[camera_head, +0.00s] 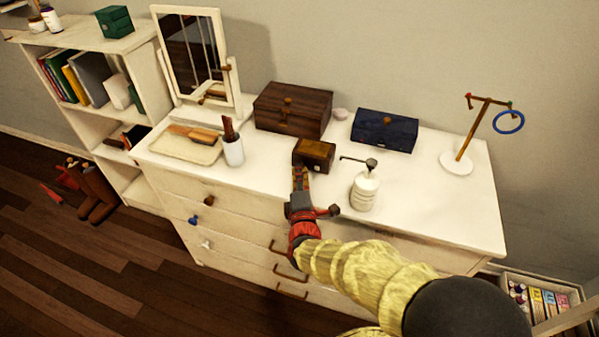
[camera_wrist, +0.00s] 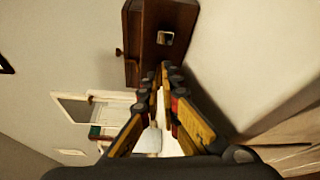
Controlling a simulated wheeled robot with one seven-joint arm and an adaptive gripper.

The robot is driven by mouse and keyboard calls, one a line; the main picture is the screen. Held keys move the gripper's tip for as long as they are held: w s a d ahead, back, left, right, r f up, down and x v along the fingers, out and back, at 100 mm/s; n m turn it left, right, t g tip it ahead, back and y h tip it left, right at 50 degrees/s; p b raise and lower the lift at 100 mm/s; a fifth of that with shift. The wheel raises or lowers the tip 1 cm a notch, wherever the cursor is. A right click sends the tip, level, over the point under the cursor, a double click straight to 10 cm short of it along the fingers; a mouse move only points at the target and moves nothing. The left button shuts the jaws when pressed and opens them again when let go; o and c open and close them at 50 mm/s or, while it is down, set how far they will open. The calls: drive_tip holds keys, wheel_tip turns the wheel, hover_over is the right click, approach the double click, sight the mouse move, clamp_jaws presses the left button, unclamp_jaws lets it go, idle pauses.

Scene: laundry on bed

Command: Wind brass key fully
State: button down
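A small brown wooden box (camera_head: 315,154) sits near the front edge of the white dresser, and it fills the top middle of the wrist view (camera_wrist: 147,62). A small pale, squarish metal fitting (camera_wrist: 165,38) shows on its near face; I cannot tell whether this is the brass key. My gripper (camera_head: 299,176) is just in front of the box's left part, fingers pointing at it. In the wrist view, my gripper (camera_wrist: 162,76) has its fingertips close together below the fitting. Whether they touch anything is unclear.
A white pump bottle (camera_head: 365,190) stands right of the box. A dark wooden chest (camera_head: 292,110) and blue box (camera_head: 384,131) stand behind. A white cup (camera_head: 233,150), tray (camera_head: 186,149) and mirror (camera_head: 195,55) are left. A ring stand (camera_head: 457,163) is at right.

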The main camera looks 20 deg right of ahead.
drive_tip(key=c, duration=2.1)
unclamp_jaws()
drive_tip(key=shift+o, duration=0.3)
